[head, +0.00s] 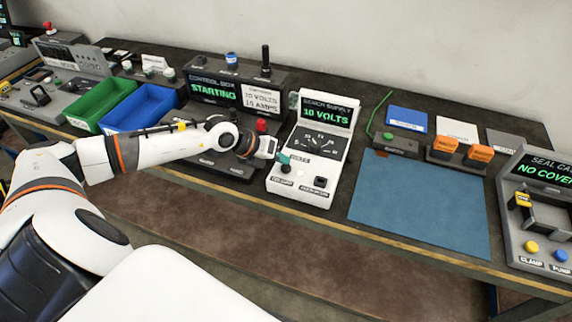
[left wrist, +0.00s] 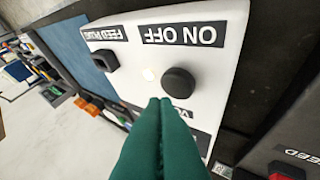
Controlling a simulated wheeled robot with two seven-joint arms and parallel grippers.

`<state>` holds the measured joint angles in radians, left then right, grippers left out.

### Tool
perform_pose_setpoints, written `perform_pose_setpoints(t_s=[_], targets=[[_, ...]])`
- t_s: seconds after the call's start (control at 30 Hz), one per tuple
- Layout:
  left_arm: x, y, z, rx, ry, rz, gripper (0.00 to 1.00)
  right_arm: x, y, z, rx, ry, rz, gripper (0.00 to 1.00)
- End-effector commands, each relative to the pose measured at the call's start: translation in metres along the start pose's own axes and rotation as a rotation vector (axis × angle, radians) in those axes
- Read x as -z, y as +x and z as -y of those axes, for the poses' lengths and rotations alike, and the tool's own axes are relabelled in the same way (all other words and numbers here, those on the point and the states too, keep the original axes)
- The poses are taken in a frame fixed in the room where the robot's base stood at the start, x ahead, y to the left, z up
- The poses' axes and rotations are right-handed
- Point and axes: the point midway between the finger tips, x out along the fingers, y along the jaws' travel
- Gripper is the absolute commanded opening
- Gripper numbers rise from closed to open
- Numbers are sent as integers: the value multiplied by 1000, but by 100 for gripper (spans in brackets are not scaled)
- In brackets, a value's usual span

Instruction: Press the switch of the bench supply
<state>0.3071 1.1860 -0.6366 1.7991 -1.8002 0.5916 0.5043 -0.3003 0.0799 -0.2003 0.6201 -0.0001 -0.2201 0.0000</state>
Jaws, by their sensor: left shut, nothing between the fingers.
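The bench supply (head: 340,145) is a white sloped unit on the bench, and its screen reads 10 VOLTS. Its switch, a round black button (left wrist: 179,81), sits beside the ON OFF label in the left wrist view. In the left wrist view the closed fingertips (left wrist: 160,103) point at the panel close to the button. I cannot tell whether they touch it. My right gripper is not in view.
A control box (head: 215,90) reading STARTING stands behind my left arm. Green (head: 100,105) and blue (head: 140,108) bins are to the left. A blue mat (head: 420,205) lies clear to the right, with a seal station (head: 540,210) beyond.

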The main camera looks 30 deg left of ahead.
Motion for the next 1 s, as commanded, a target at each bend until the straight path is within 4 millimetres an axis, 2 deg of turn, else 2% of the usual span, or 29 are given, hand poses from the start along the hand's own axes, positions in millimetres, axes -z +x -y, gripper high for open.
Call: perform_pose_setpoints(t_s=[0.27, 0.8, 1.0], targets=[[3, -4, -3, 0, 0, 0, 0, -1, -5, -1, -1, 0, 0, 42], [30, -41, -30, 0, 1, 0, 0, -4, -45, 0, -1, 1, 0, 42], [30, -42, -30, 0, 0, 0, 0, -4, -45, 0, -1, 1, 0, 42]])
